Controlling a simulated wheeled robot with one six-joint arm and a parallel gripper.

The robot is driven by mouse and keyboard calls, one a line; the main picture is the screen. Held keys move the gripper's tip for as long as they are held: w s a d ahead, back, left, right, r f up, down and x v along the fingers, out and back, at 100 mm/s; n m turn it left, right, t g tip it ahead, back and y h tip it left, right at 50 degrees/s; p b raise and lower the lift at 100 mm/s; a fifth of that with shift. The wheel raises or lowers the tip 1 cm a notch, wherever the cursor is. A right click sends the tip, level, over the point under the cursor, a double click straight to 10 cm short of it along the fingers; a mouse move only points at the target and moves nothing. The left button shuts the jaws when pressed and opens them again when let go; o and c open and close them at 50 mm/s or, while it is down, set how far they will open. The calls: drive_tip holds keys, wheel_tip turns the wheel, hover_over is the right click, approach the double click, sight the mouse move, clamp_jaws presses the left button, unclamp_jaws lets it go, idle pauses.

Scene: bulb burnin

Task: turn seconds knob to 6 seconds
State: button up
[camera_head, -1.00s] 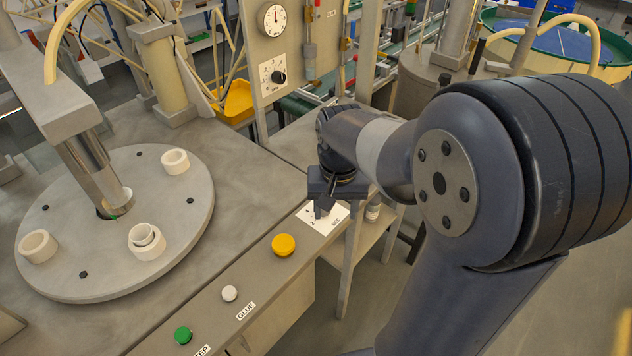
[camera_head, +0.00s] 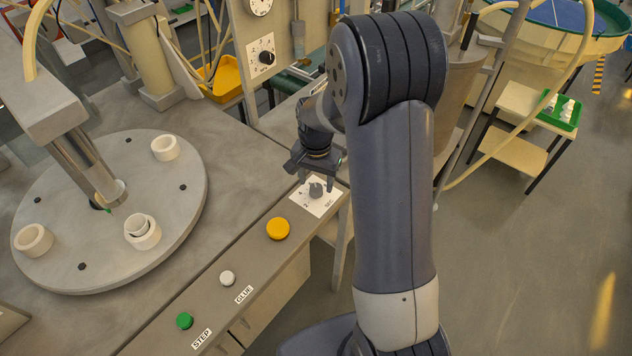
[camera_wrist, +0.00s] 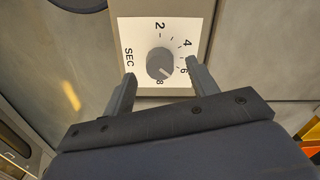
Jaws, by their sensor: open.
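The grey seconds knob (camera_head: 316,187) sits on a white plate marked SEC (camera_head: 327,205) at the right end of the bench's front panel. In the wrist view the knob (camera_wrist: 160,63) shows a pale pointer line aimed to the lower right, between 6 and 8. The plate's numbers 2, 4, 6 and 8 are visible there. My gripper (camera_head: 317,178) is open and empty just above the knob. In the wrist view its fingers (camera_wrist: 161,70) are spread to the left and right of the knob, apart from it.
Yellow (camera_head: 278,229), white (camera_head: 227,278) and green (camera_head: 184,320) buttons line the front panel, left of the knob. A round turntable (camera_head: 80,265) with white rings is at the left. Another dial with a black knob (camera_head: 266,58) is on the upright panel behind.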

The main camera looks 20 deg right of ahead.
drive_tip(key=shift+f, duration=0.9)
drive_tip(key=shift+c, duration=0.2)
drive_tip(key=c, duration=0.9)
drive_tip(key=shift+n+b, duration=0.5)
drive_tip(key=shift+n, duration=0.4)
drive_tip(key=shift+c, duration=0.2)
drive_tip(key=o, duration=1)
drive_tip(key=shift+r, duration=0.1)
